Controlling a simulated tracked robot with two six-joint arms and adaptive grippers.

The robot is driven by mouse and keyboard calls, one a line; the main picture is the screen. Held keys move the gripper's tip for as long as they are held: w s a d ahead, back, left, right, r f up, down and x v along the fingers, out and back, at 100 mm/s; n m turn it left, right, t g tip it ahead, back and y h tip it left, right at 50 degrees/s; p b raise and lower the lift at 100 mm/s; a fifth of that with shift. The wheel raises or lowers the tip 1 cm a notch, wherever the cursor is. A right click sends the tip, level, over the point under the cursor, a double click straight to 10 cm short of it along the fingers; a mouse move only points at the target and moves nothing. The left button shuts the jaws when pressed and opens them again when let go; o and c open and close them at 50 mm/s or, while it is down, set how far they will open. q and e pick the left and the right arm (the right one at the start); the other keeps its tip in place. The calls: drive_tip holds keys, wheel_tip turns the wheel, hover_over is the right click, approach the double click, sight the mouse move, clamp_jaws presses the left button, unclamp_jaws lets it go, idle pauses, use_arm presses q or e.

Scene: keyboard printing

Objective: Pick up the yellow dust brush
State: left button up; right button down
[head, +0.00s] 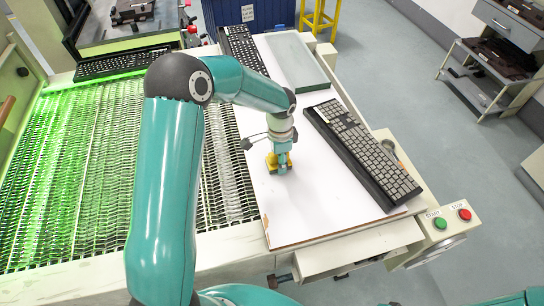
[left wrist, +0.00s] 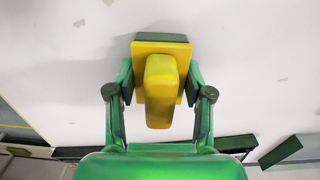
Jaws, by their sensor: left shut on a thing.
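The yellow dust brush (left wrist: 160,88) is between the two fingers of my left gripper (left wrist: 160,95) in the left wrist view, with a wide yellow block and a dark strip at its far edge. In the head view the brush (head: 271,162) shows as a small yellow patch beside the left gripper (head: 283,168), over the white board. My left gripper is shut on the brush. I cannot tell whether the brush still touches the board. My right gripper is not in view.
A black keyboard (head: 362,150) lies right of the gripper on the white board (head: 310,205). Another keyboard (head: 242,48) and a grey-green slab (head: 297,62) lie behind. A green-lit mesh conveyor (head: 75,165) is at left. Start and stop buttons (head: 452,219) are at the front right.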

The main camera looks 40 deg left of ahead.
use_arm(q)
drive_tip(key=shift+r, duration=0.1)
wheel_tip(320, 180, up, 20)
drive_tip(key=b, duration=0.1)
idle(0.4)
